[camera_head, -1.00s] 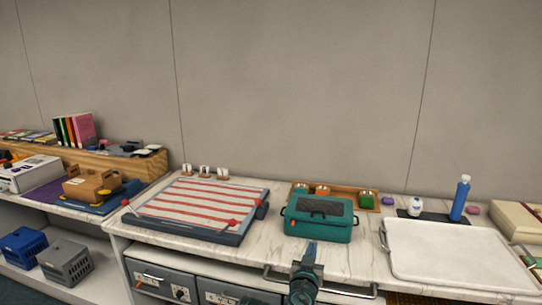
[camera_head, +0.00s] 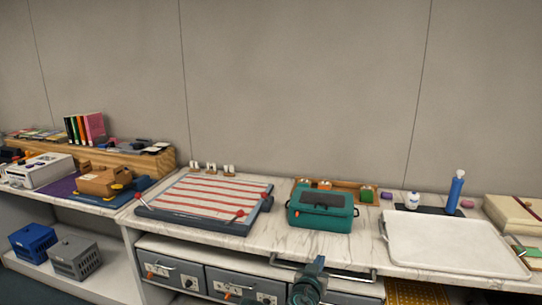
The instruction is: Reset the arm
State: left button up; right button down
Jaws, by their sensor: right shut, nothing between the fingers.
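My right gripper (camera_head: 314,268) is at the bottom centre, in front of the counter's front edge and below the teal case. It is shut and holds nothing. Only its front part and a piece of my arm show. My left gripper is not in view. The teal case (camera_head: 322,219) stands closed on the marble counter (camera_head: 275,238), apart from the gripper.
A striped board (camera_head: 205,200) with red-tipped levers lies left of the case. A white tray (camera_head: 445,243) and a blue bottle (camera_head: 455,192) are at the right. Grey drawers (camera_head: 231,284) with handles sit under the counter. Blue (camera_head: 33,242) and grey (camera_head: 75,257) crates stand lower left.

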jog(key=s+a+f+n+g+y, duration=0.35)
jog(key=s+f+g, duration=0.75)
jog(key=s+f, duration=0.45)
jog(key=s+a+f+n+g+y, duration=0.1)
jog(key=s+a+f+n+g, duration=0.1)
jog(key=s+a+n+g, duration=0.3)
notch_tip(320, 180, up, 12)
jog(key=m+t+p, duration=0.1)
jog(key=p, duration=1.1)
jog(key=shift+s+d+r+p, duration=0.25)
jog(key=shift+s+d+p, duration=0.05)
jog(key=shift+s+d, duration=0.1)
jog(key=shift+w, duration=0.15)
